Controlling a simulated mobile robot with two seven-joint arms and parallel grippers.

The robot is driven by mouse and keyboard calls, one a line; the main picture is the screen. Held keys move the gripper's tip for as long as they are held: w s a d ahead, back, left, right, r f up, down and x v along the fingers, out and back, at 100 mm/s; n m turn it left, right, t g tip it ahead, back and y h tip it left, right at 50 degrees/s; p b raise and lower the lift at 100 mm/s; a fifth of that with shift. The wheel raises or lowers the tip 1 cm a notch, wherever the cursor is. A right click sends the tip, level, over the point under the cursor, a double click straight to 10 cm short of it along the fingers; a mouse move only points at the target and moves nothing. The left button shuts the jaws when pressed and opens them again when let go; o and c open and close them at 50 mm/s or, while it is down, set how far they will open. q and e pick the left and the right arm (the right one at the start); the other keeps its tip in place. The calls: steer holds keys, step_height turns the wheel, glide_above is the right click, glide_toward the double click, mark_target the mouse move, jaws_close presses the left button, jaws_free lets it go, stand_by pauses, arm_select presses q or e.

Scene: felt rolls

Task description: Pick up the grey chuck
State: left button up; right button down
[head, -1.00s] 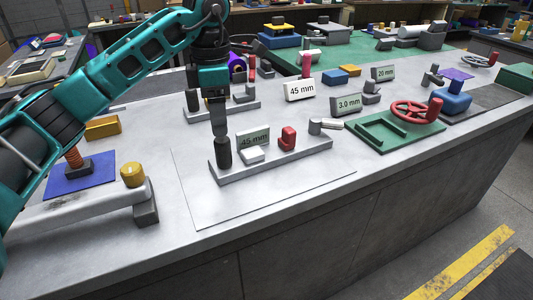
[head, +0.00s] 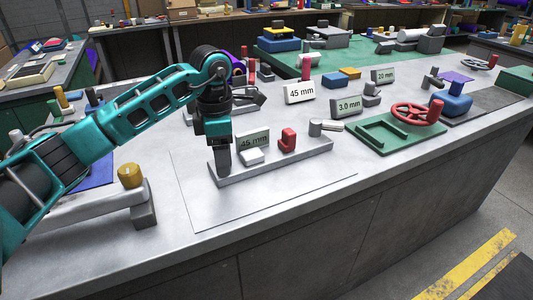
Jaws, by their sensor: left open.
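A grey rail (head: 290,163) lies on the pale mat at the front of the bench. My left gripper (head: 223,163) points down at the rail's left end and is open. The dark grey upright piece at that end, which looks like the chuck, is now almost wholly hidden by the gripper's fingers; I cannot tell whether they touch it. A lighter grey cylinder (head: 315,128) with a short pale bar beside it is at the rail's right end. My right gripper is not in view.
On or by the rail are a "45 mm" sign (head: 256,140), a white block (head: 252,157) and a red piece (head: 287,140). A green tray (head: 385,138) with a red wheel (head: 415,112) stands to the right. The mat's front (head: 270,198) is clear.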

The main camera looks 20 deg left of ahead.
arm_select(q)
jaws_close()
steer(key=shift+r, duration=0.1)
stand_by(0.3)
steer(key=shift+r, duration=0.15)
steer(key=shift+r, duration=0.25)
step_height(320, 180, up, 19)
steer(key=p, duration=0.5)
